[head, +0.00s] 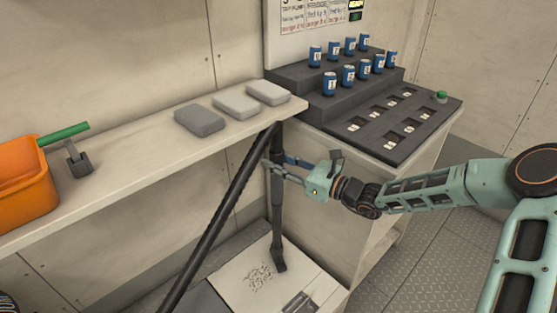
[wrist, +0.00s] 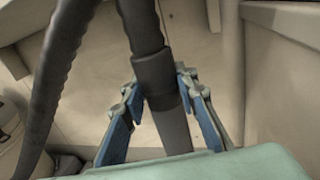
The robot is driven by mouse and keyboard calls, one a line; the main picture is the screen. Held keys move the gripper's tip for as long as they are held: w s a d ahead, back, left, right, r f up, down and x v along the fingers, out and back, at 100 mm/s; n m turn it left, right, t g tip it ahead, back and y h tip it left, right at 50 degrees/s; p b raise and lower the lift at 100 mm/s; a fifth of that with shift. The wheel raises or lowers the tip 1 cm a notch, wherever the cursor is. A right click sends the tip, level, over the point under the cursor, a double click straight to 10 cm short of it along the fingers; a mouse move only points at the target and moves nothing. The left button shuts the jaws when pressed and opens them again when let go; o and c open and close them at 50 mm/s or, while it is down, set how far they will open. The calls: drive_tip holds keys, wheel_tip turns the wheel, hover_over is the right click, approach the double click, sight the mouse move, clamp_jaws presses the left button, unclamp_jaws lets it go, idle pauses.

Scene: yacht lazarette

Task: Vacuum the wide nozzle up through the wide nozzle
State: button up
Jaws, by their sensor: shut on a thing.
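My gripper (head: 277,167) is shut around a black vacuum wand (head: 276,207), which stands nearly upright beside the shelf. In the wrist view the blue-padded fingers lie on both sides of the wand (wrist: 160,72). A small dark nozzle (head: 279,266) is at the wand's lower end, next to a scatter of dark specks (head: 258,279) on a pale panel (head: 238,266). I cannot tell whether the nozzle touches the panel. A ribbed black hose (head: 215,222) runs from the wand's top down to the lower left. Grey metallic parts (head: 299,303) lie at the panel's front edge, their form unclear.
A stepped black rack (head: 330,98) carries several blue cans. Floor (head: 440,240) is clear at right.

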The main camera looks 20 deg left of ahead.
drive_tip(key=shift+s+a+r, duration=0.1)
drive_tip(key=shift+s+a, duration=0.2)
drive_tip(key=shift+s, duration=0.35)
drive_tip(key=shift+s+a, duration=0.25)
drive_tip(key=shift+s, duration=0.35)
idle(0.4)
drive_tip(key=shift+s+a, duration=0.1)
drive_tip(key=shift+s, duration=0.05)
drive_tip(key=shift+s+a+p, duration=0.25)
drive_tip(key=shift+s+a, duration=0.3)
drive_tip(key=shift+s, duration=0.25)
drive_tip(key=shift+s+a+p, duration=0.2)
drive_tip(key=shift+s+a, duration=0.35)
drive_tip(key=shift+s, duration=0.2)
drive_tip(key=shift+s+a, duration=0.4)
drive_tip(key=shift+s, duration=0.3)
idle(0.5)
